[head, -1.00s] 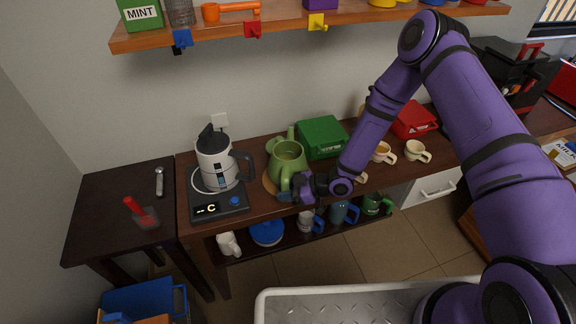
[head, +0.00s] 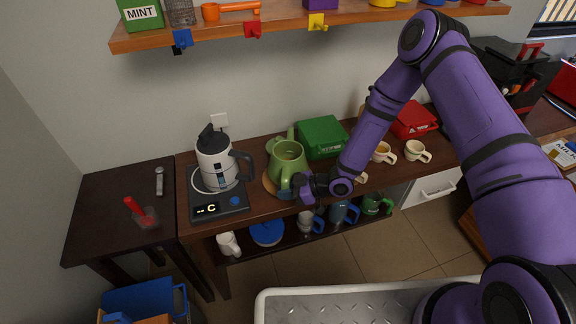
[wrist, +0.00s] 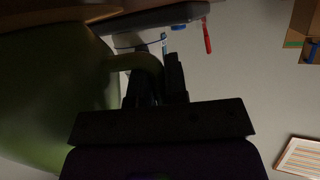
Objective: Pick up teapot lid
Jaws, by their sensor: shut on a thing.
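The green teapot (head: 288,158) stands upright on a round wooden mat (head: 268,183) on the counter, its top seemingly open. A flat green piece (head: 273,147), seemingly the teapot lid, shows just behind it to the left, partly hidden by the pot. My gripper (head: 287,190) is at the teapot's near side, low by its handle, away from the lid. In the wrist view the teapot body (wrist: 50,90) fills the left, and its curved handle (wrist: 140,61) runs to my fingers (wrist: 158,82). My gripper appears shut on this handle; the contact is dark.
A white kettle (head: 214,160) stands on its base to the left. A green box (head: 323,137) is close behind on the right. Cups (head: 416,151) stand farther right. Mugs and a blue-lidded pot (head: 267,233) are on the shelf below. A hook shelf (head: 300,24) hangs above.

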